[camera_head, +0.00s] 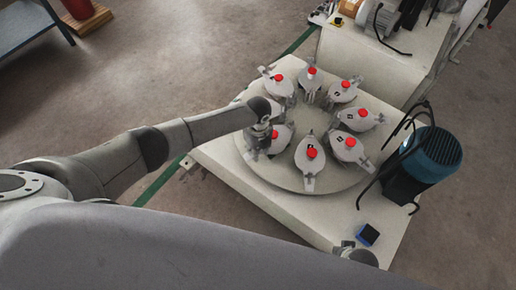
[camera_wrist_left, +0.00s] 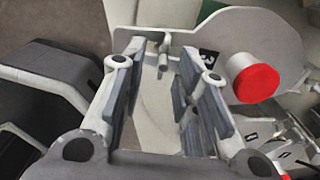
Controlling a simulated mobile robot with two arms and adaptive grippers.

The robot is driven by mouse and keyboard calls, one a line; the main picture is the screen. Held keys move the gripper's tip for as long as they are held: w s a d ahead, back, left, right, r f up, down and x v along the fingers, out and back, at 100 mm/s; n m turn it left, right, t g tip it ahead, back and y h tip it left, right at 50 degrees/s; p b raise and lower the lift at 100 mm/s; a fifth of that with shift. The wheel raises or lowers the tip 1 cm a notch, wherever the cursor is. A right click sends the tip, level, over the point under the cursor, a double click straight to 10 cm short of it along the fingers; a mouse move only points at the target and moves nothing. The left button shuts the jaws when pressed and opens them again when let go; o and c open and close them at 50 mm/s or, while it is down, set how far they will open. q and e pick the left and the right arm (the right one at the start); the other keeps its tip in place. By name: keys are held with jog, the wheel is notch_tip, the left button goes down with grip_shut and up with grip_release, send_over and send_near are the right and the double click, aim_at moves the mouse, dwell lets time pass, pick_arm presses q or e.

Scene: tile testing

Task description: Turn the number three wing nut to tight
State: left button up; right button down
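In the left wrist view, a grey plate (camera_wrist_left: 262,35) carries a black label with the number three (camera_wrist_left: 208,55) and a red-capped knob (camera_wrist_left: 256,84). A small metal piece that looks like the wing nut (camera_wrist_left: 163,50) stands at the plate's left end. My left gripper (camera_wrist_left: 162,62) is open, with its two fingers apart on either side of the line to this nut. I cannot tell whether either finger touches it. In the head view, my left gripper (camera_head: 262,130) is at the left edge of the turntable and partly hides the nearest plate. My right gripper (camera_head: 352,250) shows only in part at the bottom.
The round turntable (camera_head: 250,178) bears several red-capped plates in a ring, on a pale base (camera_head: 375,217). A blue motor (camera_head: 428,158) with black hoses stands at the right. A small blue and black block (camera_head: 368,235) lies near my right gripper.

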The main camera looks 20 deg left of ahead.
pick_arm(q)
jog(key=shift+r, duration=0.1)
notch_tip(320, 180, up, 12)
dwell(0.5)
jog(key=shift+f, duration=0.2)
